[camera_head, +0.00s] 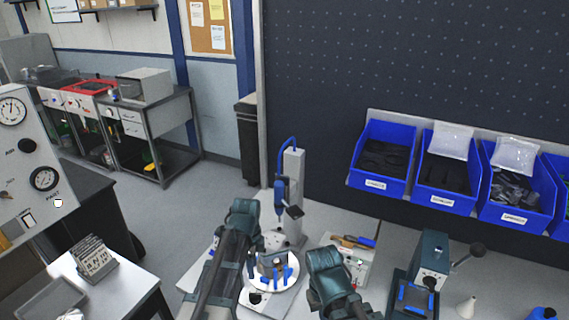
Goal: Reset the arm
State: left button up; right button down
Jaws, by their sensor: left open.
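My left arm comes up from the bottom, bends at a dark green joint and drops toward a round white plate (289,283). My left gripper (257,284) is small and dark at the left side of this plate, with its jaws open. A brown-grey housing with blue upright pieces (275,266) sits on the plate, close to the gripper. I cannot tell whether they touch. My right arm shows as a dark green link at the bottom centre; its gripper is not visible.
A grey press with a blue handle (293,190) stands behind the plate. Blue bins (384,160) hang on the right wall. A small box with tools (350,262) and a green machine (430,262) stand right. A gauge panel (30,170) is at left.

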pick_arm(q)
jog(key=s+d+f+n+b, duration=0.3)
jog(key=s+d+n, duration=0.2)
jog(key=s+n, duration=0.1)
jog(key=s+d+f+n+y+b, duration=0.1)
jog(key=s+d+f+n+b, duration=0.2)
jog(key=s+n, duration=0.4)
jog(key=shift+s+d+n, duration=0.3)
jog(key=shift+s+d, duration=0.6)
jog(key=shift+s, duration=0.1)
